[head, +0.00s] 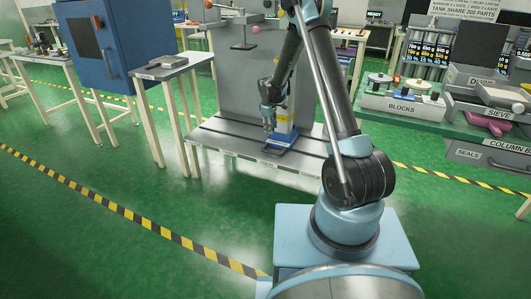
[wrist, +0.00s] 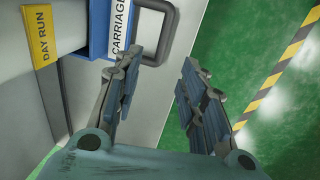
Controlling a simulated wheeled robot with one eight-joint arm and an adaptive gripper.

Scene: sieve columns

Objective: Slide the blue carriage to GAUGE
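The blue carriage (wrist: 98,28) is at the top of the wrist view, with a white CARRIAGE label and a dark loop handle (wrist: 168,34) on its right side. In the head view a blue piece (head: 268,153), apparently the carriage, sits low on the grey slotted bench. My gripper (wrist: 162,66) is open and empty, its fingers well apart. The left fingertip overlaps the handle's lower edge in the picture; I cannot tell whether they touch. In the head view my gripper (head: 269,126) hangs just above the blue piece. I cannot read a GAUGE mark in either view.
A yellow DAY RUN tag (wrist: 43,36) is left of the carriage. A blue cabinet (head: 110,45) and small side table (head: 172,66) stand left of the bench (head: 225,140). A workbench with BLOCKS (head: 402,106) is at right. The green floor in front is open, with striped tape.

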